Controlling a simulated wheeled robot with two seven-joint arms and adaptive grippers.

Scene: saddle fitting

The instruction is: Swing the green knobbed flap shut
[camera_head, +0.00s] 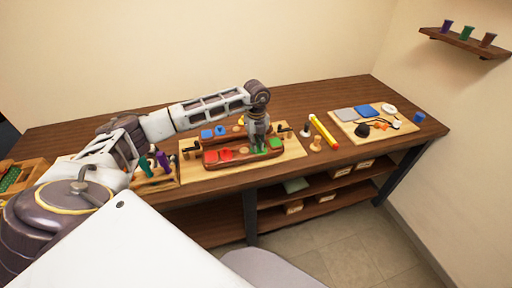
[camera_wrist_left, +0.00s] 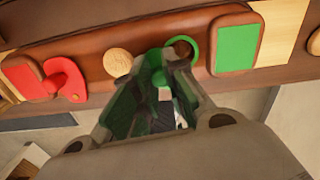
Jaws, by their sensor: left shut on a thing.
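The green knobbed flap (camera_wrist_left: 158,79) shows in the left wrist view as a green piece between my fingertips; the fingers hide most of it. In the head view a bit of green shows at the tips of my left gripper (camera_head: 260,149). My left gripper (camera_wrist_left: 166,66) is shut on this piece, at the front edge of the long wooden block (camera_head: 238,158). Beside the fingers are a green ring around a dark hole (camera_wrist_left: 185,49) and a green square plate (camera_wrist_left: 238,45). The flap's exact angle cannot be told. My right gripper is not in view.
A yellow-and-red bar (camera_head: 323,131) lies to the right. A board with several items (camera_head: 350,128) lies further right.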

